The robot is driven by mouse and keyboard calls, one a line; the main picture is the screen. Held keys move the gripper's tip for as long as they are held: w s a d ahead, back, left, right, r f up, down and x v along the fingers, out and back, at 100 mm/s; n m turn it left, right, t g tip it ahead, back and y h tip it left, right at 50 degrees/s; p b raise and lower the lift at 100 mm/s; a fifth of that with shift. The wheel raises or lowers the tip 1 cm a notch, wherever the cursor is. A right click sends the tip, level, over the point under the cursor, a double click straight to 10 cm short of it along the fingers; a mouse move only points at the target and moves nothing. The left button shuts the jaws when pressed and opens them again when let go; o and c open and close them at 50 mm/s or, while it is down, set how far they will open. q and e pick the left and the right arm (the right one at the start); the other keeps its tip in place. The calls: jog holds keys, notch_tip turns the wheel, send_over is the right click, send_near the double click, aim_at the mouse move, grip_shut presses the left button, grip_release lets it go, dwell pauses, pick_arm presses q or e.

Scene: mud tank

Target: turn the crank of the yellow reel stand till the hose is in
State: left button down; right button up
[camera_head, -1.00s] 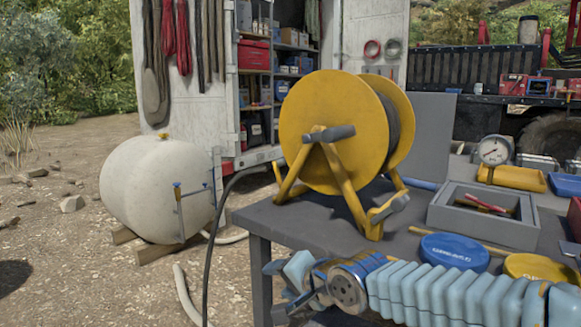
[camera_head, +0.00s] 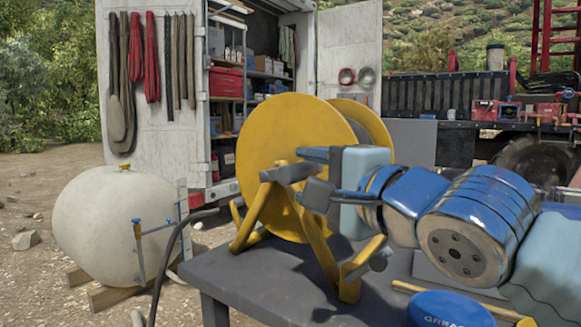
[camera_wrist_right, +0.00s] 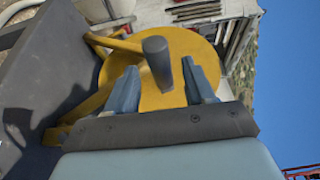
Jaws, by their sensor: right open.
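The yellow reel stand (camera_head: 270,140) stands on the grey table, its round flange facing me. A grey crank handle (camera_head: 290,172) sticks out near the flange's middle. My right gripper (camera_head: 308,175) comes in from the right, open, with one finger above and one below the handle's level. In the right wrist view the handle (camera_wrist_right: 158,62) shows between the two spread fingers of the right gripper (camera_wrist_right: 160,75), with gaps on both sides. A dark hose (camera_head: 168,262) hangs down left of the table. My left gripper is out of view.
The grey table (camera_head: 265,275) has bare room in front of the reel. A blue lid (camera_head: 450,310) lies at the front right. A white tank (camera_head: 95,225) rests on wooden blocks at left.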

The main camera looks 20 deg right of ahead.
jog(key=x, duration=0.5)
jog(key=shift+w, duration=0.2)
grip_shut()
